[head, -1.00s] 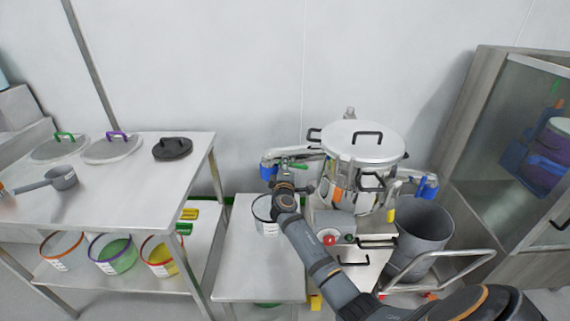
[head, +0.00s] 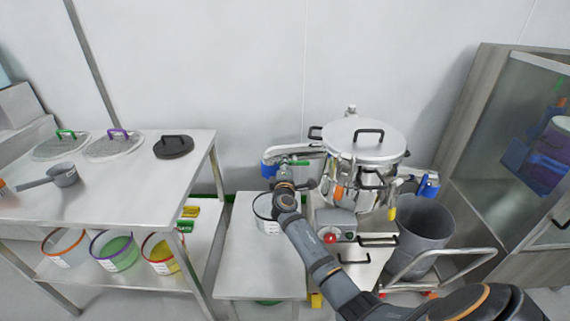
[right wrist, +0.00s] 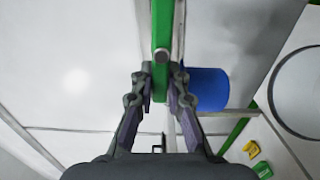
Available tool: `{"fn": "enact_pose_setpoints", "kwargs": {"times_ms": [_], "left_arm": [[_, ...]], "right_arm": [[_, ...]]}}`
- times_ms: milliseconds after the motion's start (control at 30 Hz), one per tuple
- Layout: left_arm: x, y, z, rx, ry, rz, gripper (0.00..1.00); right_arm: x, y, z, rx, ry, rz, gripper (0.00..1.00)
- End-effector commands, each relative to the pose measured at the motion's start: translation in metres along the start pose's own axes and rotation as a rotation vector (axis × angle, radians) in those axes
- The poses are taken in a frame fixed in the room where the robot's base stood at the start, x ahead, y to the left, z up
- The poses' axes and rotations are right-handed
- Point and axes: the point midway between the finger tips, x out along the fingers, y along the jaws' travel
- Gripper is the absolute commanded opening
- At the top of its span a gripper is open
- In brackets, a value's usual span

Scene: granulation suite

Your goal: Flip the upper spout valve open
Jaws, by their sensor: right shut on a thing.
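The green valve handle (head: 292,163) shows at the upper left side of the steel granulator (head: 362,150), by a metal spout with a blue end (head: 267,168). My right gripper (head: 284,184) is just below and in front of it and hides part of the valve. In the right wrist view the green handle (right wrist: 161,30) runs as a long bar down between the fingers of my right gripper (right wrist: 161,92), which are shut on it. A blue cylinder (right wrist: 207,88) is behind the right finger. My left gripper is in neither view.
A control box with a red button (head: 330,237) sits under the granulator. A grey bin (head: 425,235) is on a trolley at right. A table with lids (head: 172,147) is at left.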

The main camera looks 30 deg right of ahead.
Motion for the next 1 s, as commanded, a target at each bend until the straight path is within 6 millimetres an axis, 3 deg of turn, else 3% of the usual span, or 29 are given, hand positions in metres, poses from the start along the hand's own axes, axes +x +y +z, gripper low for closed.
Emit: {"fn": "enact_pose_setpoints", "kwargs": {"times_ms": [33,200,567,1000], "left_arm": [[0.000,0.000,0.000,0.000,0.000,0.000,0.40],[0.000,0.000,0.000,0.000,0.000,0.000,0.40],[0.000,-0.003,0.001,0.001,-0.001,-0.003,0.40],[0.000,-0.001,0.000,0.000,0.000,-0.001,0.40]], "right_arm": [[0.000,-0.002,0.000,-0.003,0.000,-0.003,0.15],[0.000,-0.002,0.000,-0.001,0.000,-0.002,0.38],[-0.006,-0.002,0.000,0.000,0.000,-0.002,0.38],[-0.101,-0.002,0.000,0.002,0.000,-0.004,0.38]]}}
